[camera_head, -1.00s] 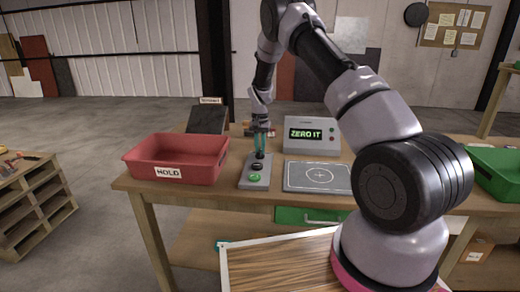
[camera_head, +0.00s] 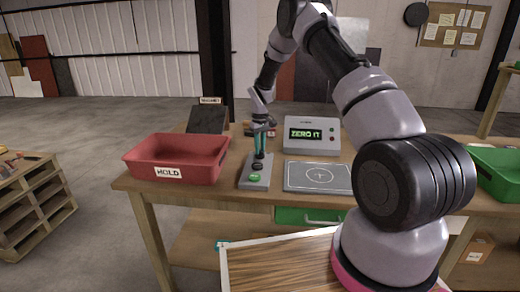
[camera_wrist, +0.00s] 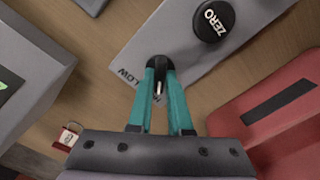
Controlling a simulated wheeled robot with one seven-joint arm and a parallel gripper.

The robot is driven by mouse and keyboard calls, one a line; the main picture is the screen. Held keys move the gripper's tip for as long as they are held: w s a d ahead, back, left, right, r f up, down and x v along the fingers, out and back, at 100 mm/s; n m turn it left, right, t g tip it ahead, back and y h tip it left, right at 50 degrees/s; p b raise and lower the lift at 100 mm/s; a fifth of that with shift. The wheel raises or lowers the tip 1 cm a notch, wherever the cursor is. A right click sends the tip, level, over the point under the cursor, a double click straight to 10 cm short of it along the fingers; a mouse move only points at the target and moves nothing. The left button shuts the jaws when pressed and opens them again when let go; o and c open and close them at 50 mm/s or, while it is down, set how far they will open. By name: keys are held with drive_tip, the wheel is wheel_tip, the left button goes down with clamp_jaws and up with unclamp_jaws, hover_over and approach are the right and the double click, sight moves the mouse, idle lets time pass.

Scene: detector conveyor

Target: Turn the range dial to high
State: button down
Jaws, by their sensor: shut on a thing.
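My gripper (camera_head: 261,146) has teal fingers pointing down at the far end of a grey control panel (camera_head: 247,181) on the workbench. In the wrist view the fingers (camera_wrist: 160,82) are shut on the dark range dial (camera_wrist: 159,62). A pale pointer mark shows between the fingertips, aimed toward the gripper's side of the picture. The word LOW is printed on the panel left of the dial; other lettering is mostly hidden behind the fingers. A black ZERO button (camera_wrist: 213,20) lies on the panel beyond the dial. A green button (camera_head: 255,178) is at the panel's near end.
A red HOLD bin (camera_head: 178,138) stands close left of the panel. A grey detector box (camera_head: 312,121) with a lit screen reading ZERO IT stands behind right. A flat grey plate (camera_head: 318,188) lies right of the panel. A green bin (camera_head: 497,182) is farther right.

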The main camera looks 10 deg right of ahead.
drive_tip(key=shift+n, duration=0.6)
drive_tip(key=c, duration=0.8)
unclamp_jaws()
drive_tip(key=shift+c, duration=0.2)
wheel_tip(320, 180, up, 11)
drive_tip(key=shift+f, duration=0.1)
